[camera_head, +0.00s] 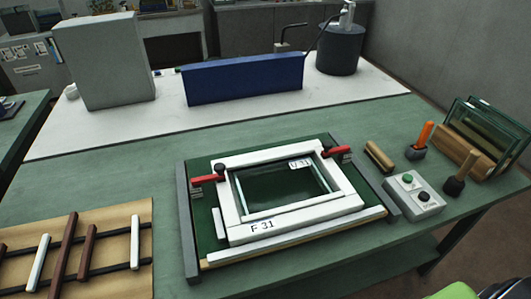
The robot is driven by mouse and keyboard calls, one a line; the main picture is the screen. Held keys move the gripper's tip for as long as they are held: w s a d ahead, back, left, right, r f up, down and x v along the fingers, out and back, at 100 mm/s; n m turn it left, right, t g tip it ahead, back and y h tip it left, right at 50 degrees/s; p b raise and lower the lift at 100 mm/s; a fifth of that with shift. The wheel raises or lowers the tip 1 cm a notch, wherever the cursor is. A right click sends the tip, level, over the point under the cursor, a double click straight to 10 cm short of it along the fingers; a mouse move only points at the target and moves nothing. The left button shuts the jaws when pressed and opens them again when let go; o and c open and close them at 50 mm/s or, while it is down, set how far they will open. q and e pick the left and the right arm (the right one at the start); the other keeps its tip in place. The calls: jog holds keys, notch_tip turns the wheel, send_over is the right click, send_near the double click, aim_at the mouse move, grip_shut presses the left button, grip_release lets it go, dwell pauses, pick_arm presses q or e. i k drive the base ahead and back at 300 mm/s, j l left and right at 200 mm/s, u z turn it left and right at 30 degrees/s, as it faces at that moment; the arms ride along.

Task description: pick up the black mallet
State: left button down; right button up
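The black mallet (454,186) stands head-down on the green table at the right, its black head resting on the tabletop. Its thick wooden handle points up and leans to the right, in front of the rack of glass panes. Neither my left nor my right gripper shows in the head view, so nothing is seen in contact with the mallet.
A white frame (239,214) in a clamping jig fills the table's middle. Wooden strips (87,247) lie left.

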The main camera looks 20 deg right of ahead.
aim_at(454, 185)
jog(key=z, duration=2.1)
